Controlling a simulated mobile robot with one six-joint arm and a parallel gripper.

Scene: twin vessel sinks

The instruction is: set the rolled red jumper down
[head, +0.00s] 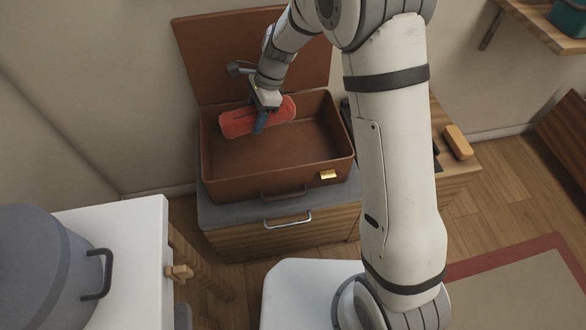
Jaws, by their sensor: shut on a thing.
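The rolled red jumper (237,122) is a red roll lying crosswise in my gripper, in the head view. My gripper (262,120) is shut around its middle, with a blue finger showing in front of the roll. The roll is over the back left part of an open brown suitcase (278,184), within the outline of its walls. I cannot tell whether the jumper touches the suitcase floor. The rest of the suitcase floor that shows looks bare.
The suitcase lid (205,55) stands up behind it. The suitcase sits on a grey-topped drawer cabinet (225,215). A white surface with a large grey pot (40,265) is at the left. A tan block (458,142) lies at the right, beyond my arm.

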